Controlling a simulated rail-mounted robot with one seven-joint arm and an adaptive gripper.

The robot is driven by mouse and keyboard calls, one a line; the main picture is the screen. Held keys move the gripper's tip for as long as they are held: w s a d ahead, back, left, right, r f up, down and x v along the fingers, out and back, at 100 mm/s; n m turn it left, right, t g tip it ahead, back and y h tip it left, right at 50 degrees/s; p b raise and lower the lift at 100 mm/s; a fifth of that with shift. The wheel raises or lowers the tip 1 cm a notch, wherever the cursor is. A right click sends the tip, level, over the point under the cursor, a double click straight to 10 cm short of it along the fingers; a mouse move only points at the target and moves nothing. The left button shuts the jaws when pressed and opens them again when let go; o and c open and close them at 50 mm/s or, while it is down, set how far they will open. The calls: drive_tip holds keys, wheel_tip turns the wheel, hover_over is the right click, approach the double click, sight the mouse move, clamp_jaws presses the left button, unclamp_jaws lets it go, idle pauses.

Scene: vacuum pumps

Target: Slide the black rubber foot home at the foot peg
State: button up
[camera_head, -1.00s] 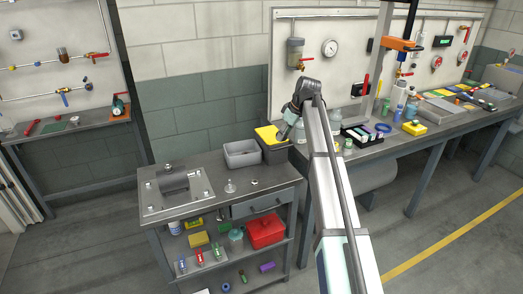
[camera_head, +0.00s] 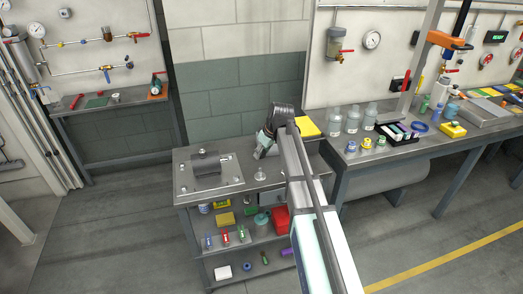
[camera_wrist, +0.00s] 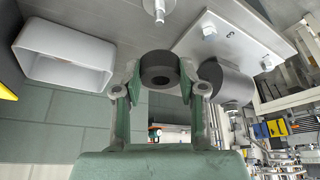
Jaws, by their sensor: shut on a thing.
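My gripper (camera_wrist: 160,85) is shut on the black rubber foot (camera_wrist: 158,66), a short thick ring with a hole, held between the two fingertips in the wrist view. In the head view my gripper (camera_head: 262,151) hangs above the cart top, and the foot cannot be made out there. A metal peg on a round base (camera_head: 260,173) stands on the cart below my gripper. It also shows at the wrist view's top edge (camera_wrist: 158,8), apart from the foot. I cannot tell for sure that this is the foot peg.
A bolted plate (camera_head: 186,187) with a grey cylinder (camera_head: 206,165) lies left of the peg. A grey bin (camera_wrist: 64,55) shows in the wrist view; a yellow thing (camera_head: 308,128) is behind my arm. The workbench (camera_head: 345,150) at right carries bottles and trays.

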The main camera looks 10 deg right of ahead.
drive_tip(key=b, duration=0.3)
hover_over(260, 174)
drive_tip(key=shift+d+f, duration=0.2)
drive_tip(key=shift+f, duration=0.95)
drive_tip(key=shift+d+f, duration=0.2)
drive_tip(key=shift+f, duration=0.95)
drive_tip(key=shift+p, duration=0.3)
drive_tip(key=shift+s, duration=0.1)
drive_tip(key=s+r+m+h+b, duration=0.1)
drive_tip(key=s+r+m+h, duration=0.25)
drive_tip(key=s+m, duration=0.65)
drive_tip(key=w+f+n+y, duration=0.1)
drive_tip(key=w+n, duration=0.2)
drive_tip(key=w+f+n+y, duration=0.1)
drive_tip(key=w+n, duration=0.2)
drive_tip(key=w+f+n+y, duration=0.1)
drive_tip(key=w+f+n, duration=0.1)
drive_tip(key=w+n, duration=0.1)
drive_tip(key=shift+w+d, duration=0.15)
drive_tip(key=shift+d, duration=0.05)
drive_tip(key=shift+w+a+n+y, duration=0.15)
drive_tip(key=shift+w+n+y, duration=0.1)
drive_tip(key=shift+w+n, duration=0.25)
drive_tip(key=shift+s, duration=0.1)
